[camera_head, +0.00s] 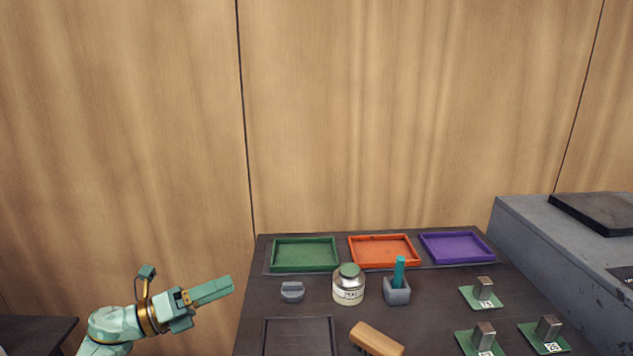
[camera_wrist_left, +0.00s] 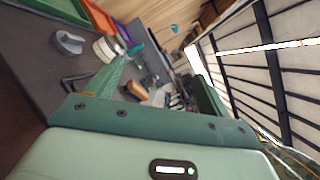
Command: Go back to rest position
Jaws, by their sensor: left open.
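My left gripper (camera_head: 222,287) is in the head view at the lower left, off the left edge of the dark table. It points to the right and is apart from everything on the table. In the left wrist view its two green fingers (camera_wrist_left: 158,92) are spread, with nothing held between them. My right gripper is in neither view.
The dark table (camera_head: 262,300) holds green (camera_head: 304,268), orange (camera_head: 384,263) and purple (camera_head: 456,260) trays, a jar (camera_head: 348,290), a grey holder (camera_head: 397,296), a grey block (camera_head: 292,291), a brush (camera_head: 376,339) and green boards (camera_head: 482,297). A grey cabinet (camera_head: 545,240) stands right.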

